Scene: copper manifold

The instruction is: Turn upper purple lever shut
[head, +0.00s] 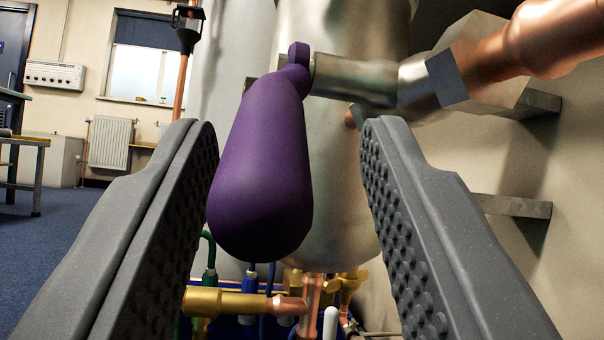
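A purple lever (262,170) hangs down in the middle of the head view, its wide rounded end toward me. Its narrow top joins a small purple hub on a silver valve body (355,80). My gripper (283,150) is open, with one grey studded finger on each side of the lever. The left finger's tip is close to the lever; a wider gap shows between the lever and the right finger. I cannot tell whether the left finger touches it. No other purple lever shows.
A large silver cylinder (335,190) stands behind the lever. A copper pipe (540,45) runs to the upper right from the valve. Brass fittings (225,302) and more pipes lie below. A metal bracket (512,206) juts from the right wall. Open blue floor (75,230) lies at left.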

